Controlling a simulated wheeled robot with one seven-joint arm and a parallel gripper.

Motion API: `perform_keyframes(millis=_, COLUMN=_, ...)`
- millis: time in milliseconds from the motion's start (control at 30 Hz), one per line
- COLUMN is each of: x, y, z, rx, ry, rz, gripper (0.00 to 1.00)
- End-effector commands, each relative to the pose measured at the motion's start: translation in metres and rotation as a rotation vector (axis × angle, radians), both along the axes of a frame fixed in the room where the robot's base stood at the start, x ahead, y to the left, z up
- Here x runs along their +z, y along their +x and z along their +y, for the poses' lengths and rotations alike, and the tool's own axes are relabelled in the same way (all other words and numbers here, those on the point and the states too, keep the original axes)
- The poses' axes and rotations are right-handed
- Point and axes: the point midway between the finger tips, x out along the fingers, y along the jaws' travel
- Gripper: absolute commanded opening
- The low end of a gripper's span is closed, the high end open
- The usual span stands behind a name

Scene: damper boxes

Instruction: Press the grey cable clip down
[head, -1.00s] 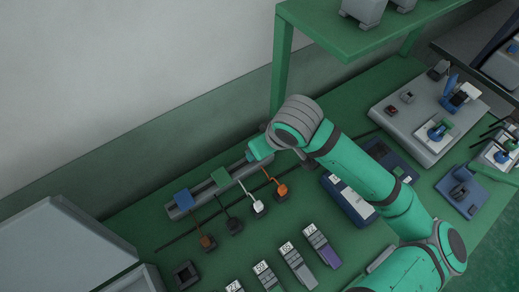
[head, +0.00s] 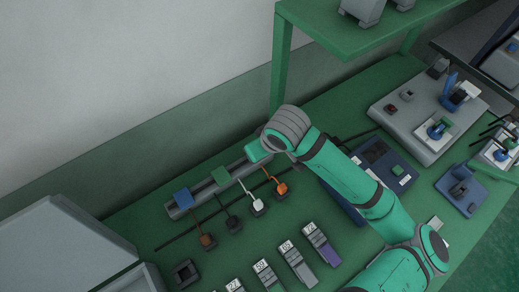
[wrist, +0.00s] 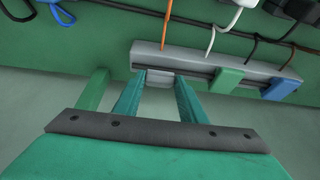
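A grey rail (wrist: 205,61) lies on the bench, with a blue clip (head: 183,198) and a green clip (head: 221,176) on it. In the wrist view these are the blue clip (wrist: 281,89) and the green clip (wrist: 228,80). My gripper (wrist: 160,80) is at the other end of the rail, fingers apart. A grey piece, seemingly the grey cable clip (wrist: 160,77), shows between the fingertips; I cannot tell if they touch it. An orange cable (wrist: 166,25) runs to the rail there. In the head view my gripper (head: 257,152) and arm hide the grey clip.
Cables run from the rail to small plugs, among them a white plug (head: 258,206) and an orange plug (head: 281,188). Several labelled modules, one purple (head: 322,245), lie in front. A green shelf (head: 350,35) stands above the bench; a grey box (head: 60,245) is at left.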

Motion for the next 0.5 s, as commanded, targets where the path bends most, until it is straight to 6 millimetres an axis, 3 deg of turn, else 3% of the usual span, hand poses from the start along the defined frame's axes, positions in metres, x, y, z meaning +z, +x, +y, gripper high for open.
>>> perform_keyframes(millis=500, x=-0.0069, y=-0.0060, z=-0.0036, rx=-0.003, ry=0.069, rz=-0.098, gripper=0.15)
